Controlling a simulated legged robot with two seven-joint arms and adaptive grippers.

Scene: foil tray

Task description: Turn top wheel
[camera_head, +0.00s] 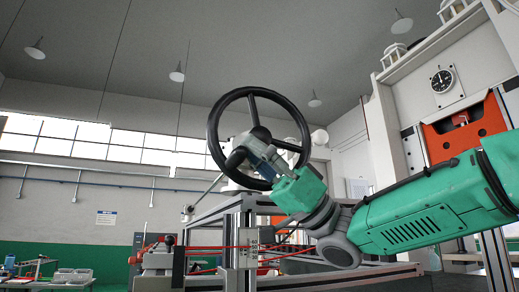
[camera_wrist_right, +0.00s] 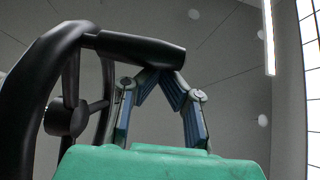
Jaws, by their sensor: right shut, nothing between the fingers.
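The black top wheel (camera_head: 213,130) stands upright in the middle of the head view, with spokes, a hub and a crank handle (camera_head: 236,158) sticking out from its rim. In the right wrist view the wheel (camera_wrist_right: 36,80) fills the left side, and its handle (camera_wrist_right: 140,48) reaches right across the top of the fingers. My right gripper (camera_head: 252,148) is in front of the wheel, beside the handle. In the wrist view the right gripper (camera_wrist_right: 160,73) has its fingertips together just under the handle's end, with nothing between them. Contact with the handle cannot be told. My left gripper is not seen.
A metal frame (camera_head: 235,215) with red rods stands below the wheel. A white machine with a gauge (camera_head: 442,80) and an orange panel (camera_head: 490,127) stands at the right. A bench with small items is at the far lower left. The air left of the wheel looks clear.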

